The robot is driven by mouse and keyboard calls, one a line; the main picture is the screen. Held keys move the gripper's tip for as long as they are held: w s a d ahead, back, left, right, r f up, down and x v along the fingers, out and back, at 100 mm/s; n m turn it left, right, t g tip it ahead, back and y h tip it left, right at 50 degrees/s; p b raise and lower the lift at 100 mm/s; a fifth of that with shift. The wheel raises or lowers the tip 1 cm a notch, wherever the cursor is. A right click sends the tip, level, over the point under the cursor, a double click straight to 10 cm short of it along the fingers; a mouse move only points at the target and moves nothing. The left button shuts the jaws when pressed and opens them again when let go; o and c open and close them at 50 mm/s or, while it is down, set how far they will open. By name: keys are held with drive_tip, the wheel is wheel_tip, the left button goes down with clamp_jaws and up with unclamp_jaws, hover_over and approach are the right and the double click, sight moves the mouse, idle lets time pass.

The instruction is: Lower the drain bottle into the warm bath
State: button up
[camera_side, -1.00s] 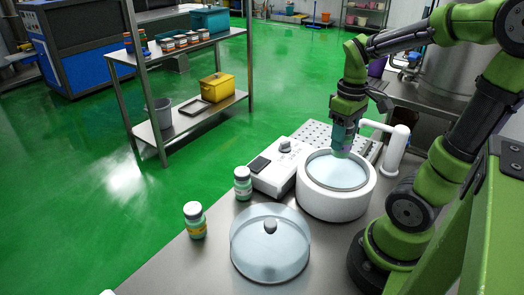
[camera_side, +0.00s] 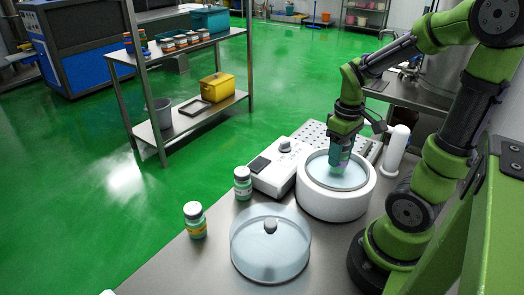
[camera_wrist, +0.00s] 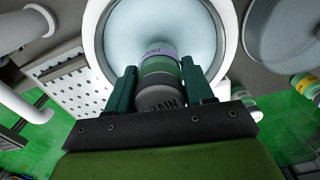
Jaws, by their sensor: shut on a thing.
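The warm bath (camera_side: 336,203) is a round white tub with pale liquid in it, standing on the bench in the side view. It also shows in the wrist view (camera_wrist: 98,50). My gripper (camera_side: 340,150) is over the bath, shut on the drain bottle (camera_wrist: 160,68), with one finger on each side of it.
A clear domed lid (camera_side: 270,246) lies in front of the bath. Two small bottles, one with a yellow label (camera_side: 195,222) and one with a white label (camera_side: 243,184), stand to the left. A white control box (camera_side: 278,168) and a perforated rack (camera_side: 318,135) sit behind.

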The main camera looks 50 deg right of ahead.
drive_tip(key=shift+f, duration=0.2)
idle(0.6)
drive_tip(key=o, duration=1.2)
wheel_tip(320, 180, up, 16)
drive_tip(key=w+a+f+m+t+y, duration=0.1)
drive_tip(key=w+a+t, duration=0.1)
drive_tip(key=a, duration=0.7)
drive_tip(key=w+a+f+m+t+y, duration=0.1)
drive_tip(key=w+a+f+t, duration=0.1)
drive_tip(key=a+t, duration=0.3)
drive_tip(key=a, duration=0.3)
drive_tip(key=shift+a+f, duration=0.3)
drive_tip(key=shift+a, duration=0.1)
